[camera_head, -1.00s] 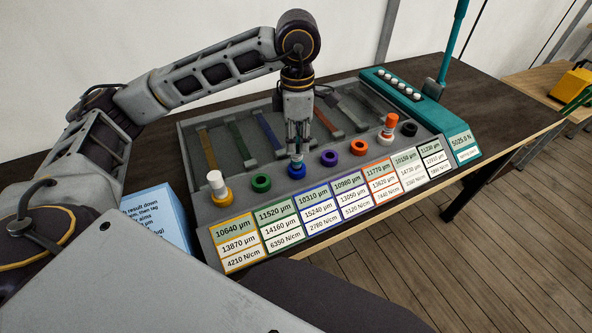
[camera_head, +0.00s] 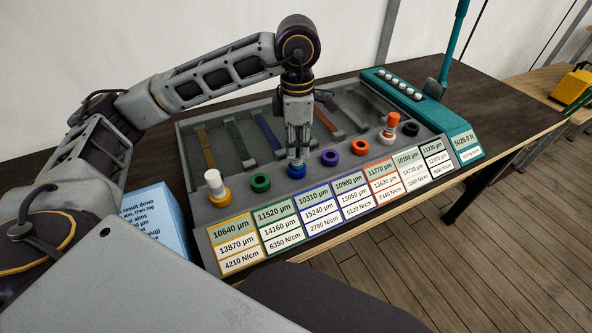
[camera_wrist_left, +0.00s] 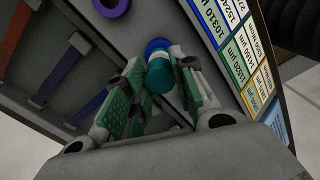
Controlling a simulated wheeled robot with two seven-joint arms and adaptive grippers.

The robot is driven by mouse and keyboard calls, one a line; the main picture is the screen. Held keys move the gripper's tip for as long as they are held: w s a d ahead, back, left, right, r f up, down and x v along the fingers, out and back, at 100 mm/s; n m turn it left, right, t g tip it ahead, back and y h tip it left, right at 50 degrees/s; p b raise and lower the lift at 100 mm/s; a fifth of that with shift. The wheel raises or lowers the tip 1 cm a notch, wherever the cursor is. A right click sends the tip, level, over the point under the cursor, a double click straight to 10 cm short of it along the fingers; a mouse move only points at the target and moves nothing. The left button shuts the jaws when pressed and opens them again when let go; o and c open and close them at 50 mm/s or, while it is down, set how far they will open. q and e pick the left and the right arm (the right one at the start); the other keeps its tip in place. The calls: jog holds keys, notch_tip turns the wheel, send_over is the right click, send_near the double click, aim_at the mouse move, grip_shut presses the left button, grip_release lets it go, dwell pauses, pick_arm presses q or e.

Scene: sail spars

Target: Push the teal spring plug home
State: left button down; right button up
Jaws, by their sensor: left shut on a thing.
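My left gripper (camera_head: 297,153) points down over the blue ring socket (camera_head: 297,170) on the grey rack. In the left wrist view its green-padded fingers are closed around the teal plug (camera_wrist_left: 160,76). The plug's far end meets or overlaps the blue socket (camera_wrist_left: 158,45), and I cannot tell how deep it sits. In the head view the fingers mostly hide the plug. My right gripper is not in view.
The rack has other ring sockets: green (camera_head: 260,183), purple (camera_head: 359,147), red (camera_head: 330,158) and black (camera_head: 410,130). A teal gauge (camera_head: 459,140) stands at the right end.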

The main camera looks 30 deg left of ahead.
pick_arm(q)
jog(key=shift+f+b, duration=0.3)
jog(key=shift+f, duration=0.1)
dwell(0.3)
jog(key=c, duration=1.1)
grip_release()
jog(key=shift+a, duration=0.1)
jog(key=shift+r, duration=0.1)
jog(key=shift+a+r, duration=0.1)
jog(key=shift+r, duration=3.75)
jog(key=shift+f, duration=0.1)
jog(key=shift+f, duration=2.85)
